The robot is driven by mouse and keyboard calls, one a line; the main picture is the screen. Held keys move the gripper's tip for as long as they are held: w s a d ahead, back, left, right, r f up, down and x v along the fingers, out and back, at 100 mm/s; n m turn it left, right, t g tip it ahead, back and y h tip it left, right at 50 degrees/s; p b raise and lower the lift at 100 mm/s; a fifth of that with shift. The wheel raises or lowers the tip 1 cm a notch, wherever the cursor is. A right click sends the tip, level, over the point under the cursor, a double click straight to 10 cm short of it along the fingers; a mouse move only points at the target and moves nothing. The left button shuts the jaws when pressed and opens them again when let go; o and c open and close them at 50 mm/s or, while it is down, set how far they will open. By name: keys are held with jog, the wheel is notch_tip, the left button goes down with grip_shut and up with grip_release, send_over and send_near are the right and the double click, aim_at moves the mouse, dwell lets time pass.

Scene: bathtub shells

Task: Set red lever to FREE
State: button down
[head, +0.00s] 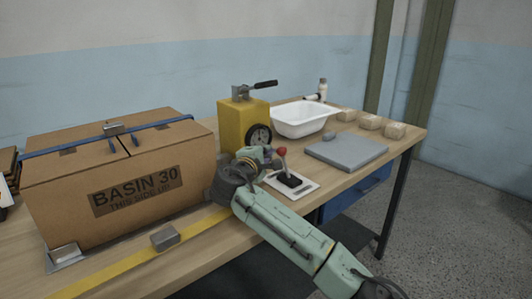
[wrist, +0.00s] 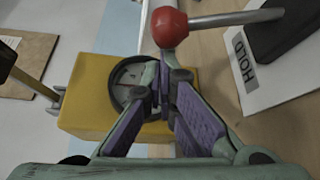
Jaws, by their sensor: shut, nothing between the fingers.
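The red lever has a round red knob (head: 281,152) on a grey rod, rising from a black base on a white plate (head: 307,187). In the head view the rod tilts slightly left from its base. In the wrist view the red knob (wrist: 169,27) is just beyond my fingertips, and the word HOLD (wrist: 243,60) shows on the plate beside the base. No FREE mark is readable. My gripper (wrist: 166,78) is shut and empty, with its purple pads close together. In the head view my gripper (head: 257,155) is beside the knob, on its left. I cannot tell whether they touch.
A yellow block with a gauge (head: 235,120) stands behind my gripper. A large cardboard box (head: 70,190) fills the left of the table. A white basin (head: 303,119), a grey slab (head: 345,151) and several beige blocks (head: 369,122) lie to the back right.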

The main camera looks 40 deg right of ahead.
aim_at(278, 149)
jog(key=shift+f+b, duration=0.1)
jog(key=shift+b, duration=0.2)
jog(key=shift+s+m+b, duration=0.2)
jog(key=shift+m+b, duration=0.1)
jog(key=shift+b, duration=0.05)
jog(key=shift+s+r+t+b, duration=0.1)
jog(key=shift+r+t+b, duration=0.15)
jog(key=shift+t+b, duration=0.05)
jog(key=shift+s, duration=0.1)
jog(key=m+b, duration=0.1)
jog(key=b, duration=0.1)
jog(key=s+m+h+b, duration=0.1)
jog(key=b, duration=0.1)
jog(key=shift+s+d+r+t, duration=0.1)
jog(key=shift+s+r+t, duration=0.05)
jog(key=shift+s+t, duration=0.15)
jog(key=shift+s+r+b, duration=0.2)
jog(key=shift+s+b, duration=0.45)
jog(key=shift+b, duration=0.5)
jog(key=shift+s+d+r+m+t+h+b, duration=0.15)
jog(key=shift+s+m+h+b, duration=0.25)
jog(key=shift+s+m+b, duration=0.45)
jog(key=shift+s+r+m+t+h+b, duration=0.1)
jog(key=shift+s+r+m+h+b, duration=0.1)
jog(key=shift+s+m+h+b, duration=0.5)
jog(key=shift+s+d+r+m+t+h+b, duration=0.15)
jog(key=shift+s+m+b, duration=0.4)
jog(key=shift+s+b, duration=0.55)
